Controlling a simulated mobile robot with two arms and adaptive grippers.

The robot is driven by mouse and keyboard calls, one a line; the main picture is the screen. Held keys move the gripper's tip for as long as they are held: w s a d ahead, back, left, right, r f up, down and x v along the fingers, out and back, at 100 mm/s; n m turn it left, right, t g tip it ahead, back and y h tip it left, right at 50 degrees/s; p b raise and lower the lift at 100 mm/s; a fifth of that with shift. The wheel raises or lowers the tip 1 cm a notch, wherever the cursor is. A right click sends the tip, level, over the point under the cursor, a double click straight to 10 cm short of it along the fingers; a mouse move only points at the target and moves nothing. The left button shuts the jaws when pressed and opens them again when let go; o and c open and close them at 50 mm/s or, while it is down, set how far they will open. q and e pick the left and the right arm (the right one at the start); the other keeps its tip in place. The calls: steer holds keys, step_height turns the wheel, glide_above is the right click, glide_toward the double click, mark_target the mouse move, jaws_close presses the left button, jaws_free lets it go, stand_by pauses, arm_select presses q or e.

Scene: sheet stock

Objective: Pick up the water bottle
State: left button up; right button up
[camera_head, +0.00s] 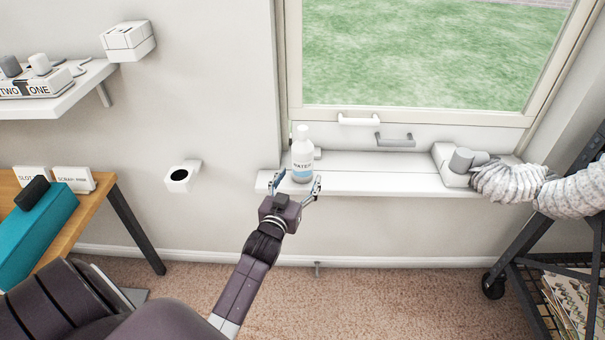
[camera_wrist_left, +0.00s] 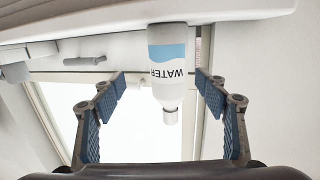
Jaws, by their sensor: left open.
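The water bottle (camera_head: 302,157) is white with a blue band and the word WATER. It stands upright near the left end of the white window sill (camera_head: 390,184). My left gripper (camera_head: 297,184) is at the sill's front edge, open, with its fingers to either side of the bottle's lower part in the head view. In the left wrist view the picture is upside down, and the bottle (camera_wrist_left: 168,75) shows between the two open fingers (camera_wrist_left: 162,90), nearer the right one. No contact between fingers and bottle is visible. My right gripper is not in view.
A white box with a ribbed hose (camera_head: 515,185) sits at the sill's right end. Window handles (camera_head: 394,140) are behind the sill. The sill's middle is clear.

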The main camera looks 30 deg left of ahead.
mark_target(303, 150)
arm_select(q)
steer(key=shift+t+y, duration=0.3)
steer(key=shift+t, duration=0.1)
steer(key=r, duration=0.1)
steer(key=w+a+r, duration=0.1)
steer(key=r, duration=0.1)
steer(key=shift+w+a+r, duration=0.2)
steer(key=shift+a+r, duration=0.1)
steer(key=shift+r, duration=0.05)
steer(key=b+x, duration=0.1)
steer(key=x, duration=0.5)
steer(key=shift+w+a+f+b, duration=0.2)
steer(key=shift+w+b, duration=0.1)
steer(key=shift+b, duration=0.1)
steer(key=shift+r, duration=0.1)
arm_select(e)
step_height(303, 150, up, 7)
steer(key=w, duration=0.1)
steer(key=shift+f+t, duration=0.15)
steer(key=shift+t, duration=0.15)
arm_select(q)
steer(key=shift+c, duration=0.4)
steer(key=c, duration=1.5)
